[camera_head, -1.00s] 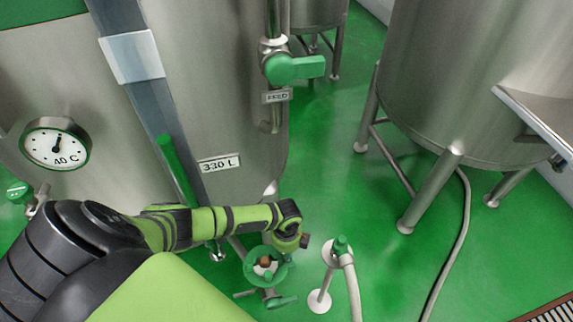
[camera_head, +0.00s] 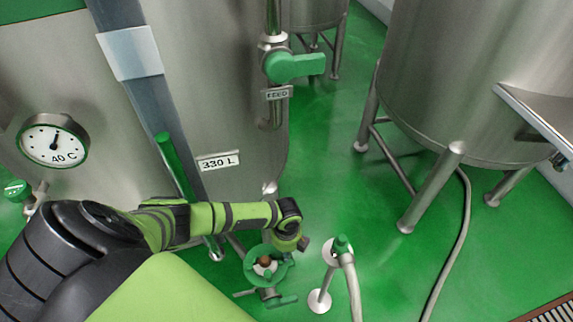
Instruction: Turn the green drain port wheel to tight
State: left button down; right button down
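The green drain port wheel (camera_head: 254,265) is low in front of the large steel tank, near the bottom middle of the head view. A brown knob-like centre shows inside its rim. My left arm reaches in from the left, and its end (camera_head: 289,238) is above the wheel's upper right edge. The arm covers part of the rim. The fingers are too small and hidden to tell whether they are open or touching the wheel. My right gripper is not in view.
A small green handle (camera_head: 283,300) sits just below the wheel. The tank (camera_head: 225,110) with a green feed valve (camera_head: 292,66) rises behind.

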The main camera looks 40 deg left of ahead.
pick_arm(q)
jog(key=c, duration=0.9)
grip_release()
jog(key=shift+s+a+f, duration=0.1)
jog(key=shift+r, duration=0.35)
notch_tip(320, 180, up, 7)
jog(key=shift+f, duration=0.1)
